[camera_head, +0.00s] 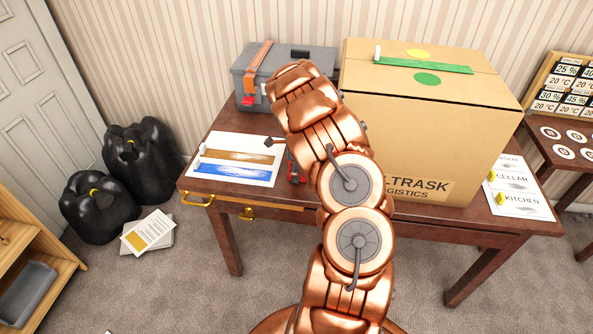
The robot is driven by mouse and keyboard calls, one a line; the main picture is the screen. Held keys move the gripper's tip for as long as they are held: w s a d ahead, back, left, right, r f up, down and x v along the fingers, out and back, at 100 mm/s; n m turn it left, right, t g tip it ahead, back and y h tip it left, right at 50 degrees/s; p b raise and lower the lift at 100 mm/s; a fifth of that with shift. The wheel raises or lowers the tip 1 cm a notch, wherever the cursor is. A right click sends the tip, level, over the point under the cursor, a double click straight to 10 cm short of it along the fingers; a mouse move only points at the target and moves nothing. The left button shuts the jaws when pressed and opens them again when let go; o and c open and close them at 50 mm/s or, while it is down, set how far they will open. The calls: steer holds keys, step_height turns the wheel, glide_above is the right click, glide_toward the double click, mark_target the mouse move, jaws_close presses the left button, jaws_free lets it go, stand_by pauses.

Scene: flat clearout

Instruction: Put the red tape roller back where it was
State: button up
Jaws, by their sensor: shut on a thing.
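My copper arm rises through the middle of the view and bends down over the table. My gripper (273,142) is mostly hidden behind the arm; only a dark part of it shows at the arm's left side. It is shut on the red tape roller (293,170), of which a small red and dark part shows just left of the arm. The roller is over the table, right beside the white sheet with brown and blue strips (236,157). I cannot tell whether it touches the table.
A grey toolbox (281,75) with an orange strap stands at the back left of the brown table (450,222). A big cardboard box (440,125) fills the middle right. A label sheet (520,188) lies right. Black bags (137,158) stand on the floor at left.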

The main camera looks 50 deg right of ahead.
steer(key=shift+f, duration=0.25)
steer(key=o, duration=1.1)
steer(key=shift+r, duration=0.1)
